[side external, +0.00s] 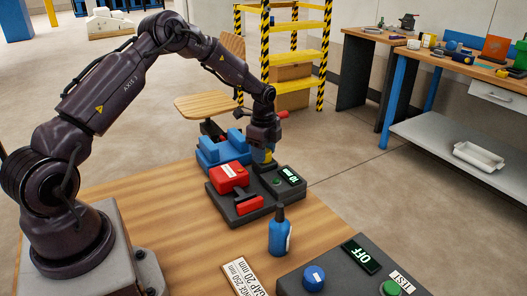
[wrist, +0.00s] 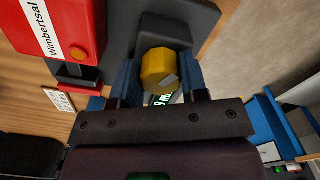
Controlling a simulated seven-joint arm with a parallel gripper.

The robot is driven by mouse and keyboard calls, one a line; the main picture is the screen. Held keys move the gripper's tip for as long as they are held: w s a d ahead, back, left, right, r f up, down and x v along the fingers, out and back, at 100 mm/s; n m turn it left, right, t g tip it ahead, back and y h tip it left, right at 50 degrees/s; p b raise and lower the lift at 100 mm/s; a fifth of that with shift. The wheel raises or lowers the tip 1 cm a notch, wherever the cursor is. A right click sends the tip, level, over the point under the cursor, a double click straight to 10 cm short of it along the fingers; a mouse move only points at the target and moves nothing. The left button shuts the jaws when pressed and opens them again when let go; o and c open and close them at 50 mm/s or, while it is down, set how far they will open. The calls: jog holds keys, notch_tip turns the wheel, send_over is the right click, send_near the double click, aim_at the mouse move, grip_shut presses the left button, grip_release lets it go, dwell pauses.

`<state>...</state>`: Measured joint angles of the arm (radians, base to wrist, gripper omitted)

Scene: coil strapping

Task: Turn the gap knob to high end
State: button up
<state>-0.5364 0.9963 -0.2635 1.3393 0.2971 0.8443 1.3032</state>
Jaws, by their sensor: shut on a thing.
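The yellow faceted knob (wrist: 158,66) stands on the dark strapping device, with a pale grey mark on its face. In the wrist view my gripper (wrist: 160,78) has one blue finger on each side of it and is shut on it. In the side view my gripper (side external: 265,154) points down at the far part of the device (side external: 240,212), and the knob is mostly hidden by it. The device's readout (side external: 290,175) is lit green and seems to read 10 mm. In the wrist view the readout (wrist: 163,98) is partly covered by the gripper.
A red labelled block (side external: 228,176) and a red lever (side external: 249,205) sit beside the knob. A blue bottle (side external: 279,234) and a white card (side external: 243,277) are in front. A dark control box (side external: 330,280) shows OFF. A blue part (side external: 222,149) stands behind.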

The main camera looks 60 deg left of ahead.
jog(key=shift+m, duration=0.3)
jog(key=o, duration=0.9)
jog(key=shift+r, duration=0.15)
notch_tip(320, 180, up, 13)
jog(key=shift+f, duration=0.1)
dwell(0.4)
